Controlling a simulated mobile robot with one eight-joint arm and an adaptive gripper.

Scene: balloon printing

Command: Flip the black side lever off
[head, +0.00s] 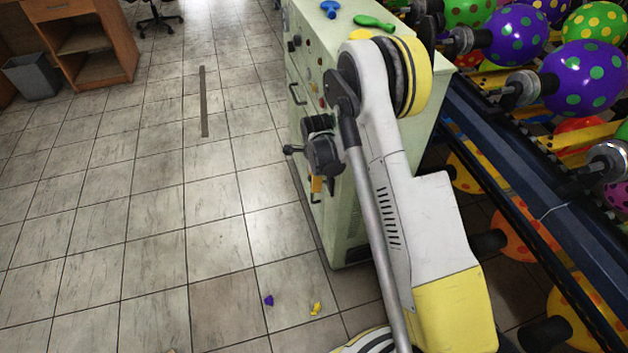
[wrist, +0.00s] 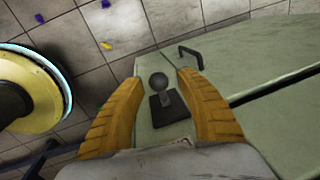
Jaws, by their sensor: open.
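The black side lever (wrist: 160,81) shows in the wrist view as a round knob on a short stem. It stands on a dark square plate on the pale green machine cabinet (wrist: 218,65). My gripper (wrist: 160,76) is open, with an orange finger on each side of the lever. There are visible gaps between the knob and both fingers, and nothing is held. In the head view my gripper (head: 318,185) is beside the left face of the cabinet (head: 345,225), and the lever cannot be made out clearly there.
A black handle (wrist: 190,54) is close to the right fingertip. A blue tool (head: 330,9) and a green tool (head: 374,22) lie on the cabinet top. Spotted balloons (head: 585,78) on racks fill the right.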

